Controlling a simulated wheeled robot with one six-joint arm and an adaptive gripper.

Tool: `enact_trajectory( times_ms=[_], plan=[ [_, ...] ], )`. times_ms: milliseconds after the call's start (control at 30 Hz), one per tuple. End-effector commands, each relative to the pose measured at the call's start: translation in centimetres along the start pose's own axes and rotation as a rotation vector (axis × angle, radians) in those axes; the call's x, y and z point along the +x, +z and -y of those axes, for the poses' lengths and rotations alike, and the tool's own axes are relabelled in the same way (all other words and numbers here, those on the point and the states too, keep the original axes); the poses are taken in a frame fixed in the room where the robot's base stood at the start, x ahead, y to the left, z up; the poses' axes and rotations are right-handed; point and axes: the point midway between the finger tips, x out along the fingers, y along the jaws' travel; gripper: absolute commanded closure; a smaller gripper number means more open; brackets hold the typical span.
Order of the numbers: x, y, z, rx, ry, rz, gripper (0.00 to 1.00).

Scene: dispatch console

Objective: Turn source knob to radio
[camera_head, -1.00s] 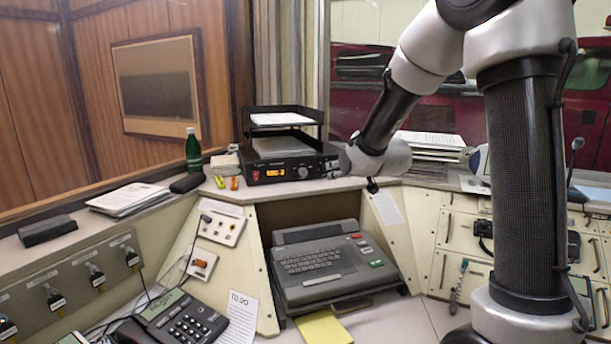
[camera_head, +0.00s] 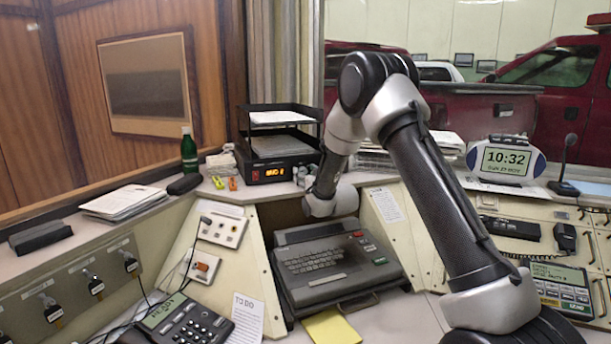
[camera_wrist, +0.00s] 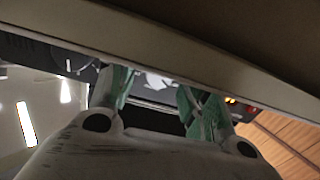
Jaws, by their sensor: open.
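A black radio unit (camera_head: 265,172) with an orange lit display stands on the desk ledge under a paper tray. A small knob (camera_head: 299,172) is at the right end of its front; I cannot read its marking or setting. My arm's wrist end hangs just right of and below the unit in the head view, its fingers barely visible there. In the wrist view my gripper (camera_wrist: 158,96) shows two greenish fingers spread apart and empty. A pale, blurred shape (camera_wrist: 155,80) lies between them, with the orange display light (camera_wrist: 231,100) to the right. I cannot tell whether the fingers touch anything.
A beige desk edge (camera_wrist: 150,45) crosses the wrist view close to the fingertips. A grey typewriter-like machine (camera_head: 325,262) sits below the arm. A green bottle (camera_head: 189,150) stands left of the unit, and a clock (camera_head: 503,160) far right.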

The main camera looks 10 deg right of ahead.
Motion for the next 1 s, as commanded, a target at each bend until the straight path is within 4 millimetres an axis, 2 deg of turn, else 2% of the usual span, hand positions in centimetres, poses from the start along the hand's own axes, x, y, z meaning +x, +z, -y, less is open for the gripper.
enact_trajectory(
  times_ms=[100, 333, 500, 600, 733, 1000],
  plan=[
    [0.60, 0.05, 0.01, 0.000, 0.000, 0.001, 0.51],
    [0.64, 0.04, 0.01, 0.000, 0.000, 0.002, 0.51],
    [0.63, 0.02, 0.00, 0.000, 0.000, 0.001, 0.82],
    [0.63, 0.02, 0.00, 0.000, 0.000, 0.001, 0.97],
    [0.62, 0.03, 0.01, 0.020, 0.000, 0.000, 0.97],
    [0.62, 0.04, 0.06, 0.244, 0.001, -0.012, 0.97]
  ],
)
